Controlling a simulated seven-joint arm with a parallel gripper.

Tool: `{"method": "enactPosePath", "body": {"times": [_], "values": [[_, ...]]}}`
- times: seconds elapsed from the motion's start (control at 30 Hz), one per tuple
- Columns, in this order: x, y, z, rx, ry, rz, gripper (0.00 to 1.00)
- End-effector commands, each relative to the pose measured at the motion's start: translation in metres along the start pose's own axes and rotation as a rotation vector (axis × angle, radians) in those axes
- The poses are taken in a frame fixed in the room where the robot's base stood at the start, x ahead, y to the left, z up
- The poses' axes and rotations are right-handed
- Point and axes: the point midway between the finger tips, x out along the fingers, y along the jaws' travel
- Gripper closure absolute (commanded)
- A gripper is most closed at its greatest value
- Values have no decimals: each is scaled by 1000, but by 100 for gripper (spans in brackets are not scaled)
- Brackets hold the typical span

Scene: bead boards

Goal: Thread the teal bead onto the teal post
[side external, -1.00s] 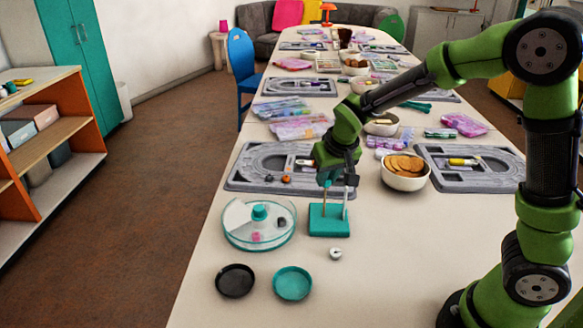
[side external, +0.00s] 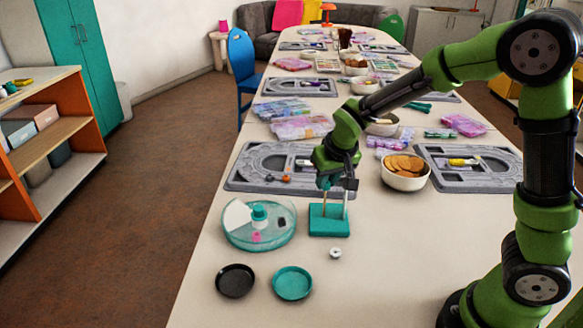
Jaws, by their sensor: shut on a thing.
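A teal block (side external: 329,222) stands on the table with thin upright posts on it. A tan post (side external: 324,199) is at its left and a pale grey post (side external: 345,209) at its right; I cannot make out a teal post. My gripper (side external: 330,183) points down just above the block, its jaws around the level of the post tops. It is shut on a small teal piece, apparently the teal bead (side external: 325,183), mostly hidden by the jaws. I cannot tell whether the bead is around a post or only above it.
A round clear tray (side external: 229,238) with a teal centre knob and small beads stands left of the block. A black dish (side external: 235,281), a teal dish (side external: 293,283) and a white bead (side external: 335,253) lie in front. Grey bead boards (side external: 240,178) and a cracker bowl (side external: 404,182) are behind.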

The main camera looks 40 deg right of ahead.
Motion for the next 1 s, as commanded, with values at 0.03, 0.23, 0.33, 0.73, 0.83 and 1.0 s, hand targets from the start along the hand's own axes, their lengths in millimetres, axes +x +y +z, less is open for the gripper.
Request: {"method": "enactPosePath", "body": {"times": [0.03, 0.23, 0.33, 0.73, 0.83, 1.0], "values": [[2, 0, 1, 0, -1, 1, 100], [7, 0, 3, 0, -1, 1, 100], [10, 0, 4, 0, -1, 1, 100], [17, 0, 7, 1, 0, 0, 100], [17, 0, 7, 0, 0, 0, 100], [17, 0, 7, 0, 0, 0, 58]]}}
